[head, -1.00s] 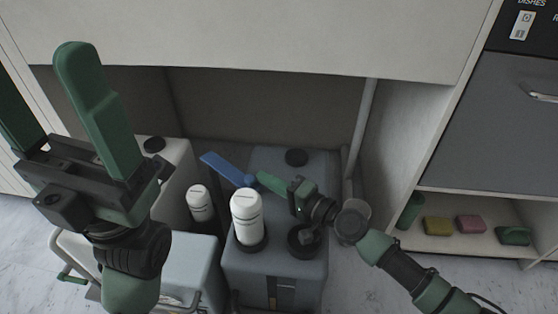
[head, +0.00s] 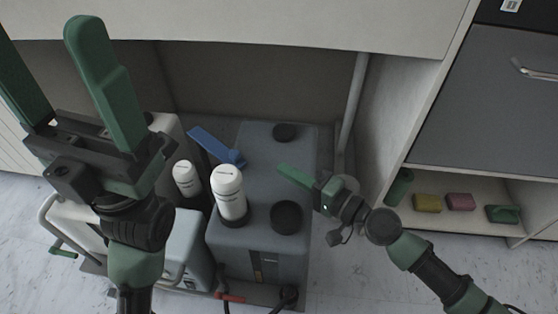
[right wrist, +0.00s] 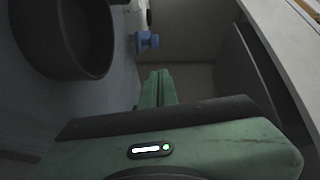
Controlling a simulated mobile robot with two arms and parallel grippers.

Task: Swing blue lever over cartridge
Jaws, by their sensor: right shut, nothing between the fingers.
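The blue lever (head: 213,144) lies at the back left edge of the grey tank, its free end pointing up-left, away from the white cartridge. The white cartridge (head: 229,190) stands upright at the tank's left front, in front of the lever's hub end. The lever also shows in the right wrist view (right wrist: 146,42), beyond the fingertips. My right gripper (head: 283,169) is shut and empty above the tank, right of the lever and apart from it. My left gripper (head: 42,35) is open and empty, raised at the left, close to the head camera.
The grey tank (head: 262,235) has black caps at back (head: 284,132) and front (head: 286,217). A second white cylinder (head: 186,178) stands left of the cartridge. A pale pole (head: 354,105) and cabinet wall stand at right. A shelf holds sponges (head: 427,203). A panel overhangs behind.

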